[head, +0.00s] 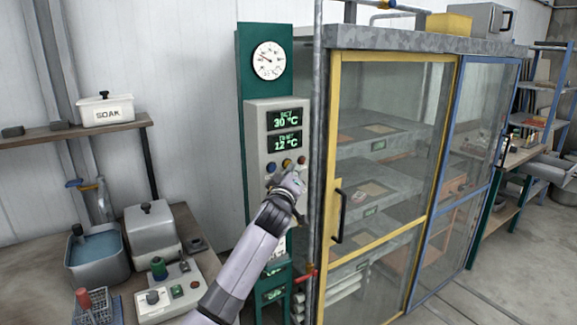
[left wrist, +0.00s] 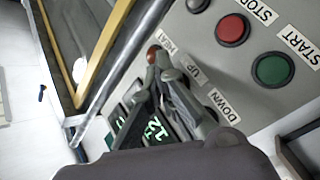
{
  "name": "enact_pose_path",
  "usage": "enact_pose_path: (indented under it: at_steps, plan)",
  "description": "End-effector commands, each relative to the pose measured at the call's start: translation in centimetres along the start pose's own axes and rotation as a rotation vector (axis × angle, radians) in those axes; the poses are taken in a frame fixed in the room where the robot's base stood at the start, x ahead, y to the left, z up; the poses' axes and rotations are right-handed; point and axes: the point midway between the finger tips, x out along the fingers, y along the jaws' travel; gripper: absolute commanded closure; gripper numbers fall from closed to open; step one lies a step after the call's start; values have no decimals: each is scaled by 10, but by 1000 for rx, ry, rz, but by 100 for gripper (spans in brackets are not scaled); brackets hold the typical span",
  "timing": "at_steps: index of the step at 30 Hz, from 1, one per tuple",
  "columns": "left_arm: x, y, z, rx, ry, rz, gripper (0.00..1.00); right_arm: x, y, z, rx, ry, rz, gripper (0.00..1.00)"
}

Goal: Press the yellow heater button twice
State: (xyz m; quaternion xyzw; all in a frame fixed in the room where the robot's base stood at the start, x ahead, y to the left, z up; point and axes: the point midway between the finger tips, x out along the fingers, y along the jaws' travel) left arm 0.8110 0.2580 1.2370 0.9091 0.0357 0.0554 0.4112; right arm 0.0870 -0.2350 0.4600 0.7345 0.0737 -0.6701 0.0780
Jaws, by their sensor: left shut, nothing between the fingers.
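The yellow button (head: 287,162) sits in a row on the grey control panel (head: 262,150), between a blue button (head: 270,167) and a red one (head: 301,160). My left gripper (head: 290,175) is shut and empty, just below this row. In the left wrist view the panel is upside down. The closed fingertips (left wrist: 161,62) are close to the row, near the UP label (left wrist: 194,74) and a red-orange button (left wrist: 153,54). The fingers hide the yellow button there. I cannot tell whether they touch it. My right gripper is not in view.
The panel displays (head: 285,122) read SET 30 °C and 12 °C. A red STOP button (left wrist: 232,30) and green START button (left wrist: 272,70) lie lower on the panel. A vertical pipe (head: 316,120) and the yellow-framed glass cabinet door (head: 395,150) stand close on the right.

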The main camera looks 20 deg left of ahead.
Motion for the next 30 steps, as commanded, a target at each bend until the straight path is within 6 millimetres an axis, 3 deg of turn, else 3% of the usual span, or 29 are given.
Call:
enact_pose_path:
  at_steps: [17,30]
  plan:
    - [-10,7,8,-1,-1,1,100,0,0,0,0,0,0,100]
    - [-39,28,29,-3,-2,1,100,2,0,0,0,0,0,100]
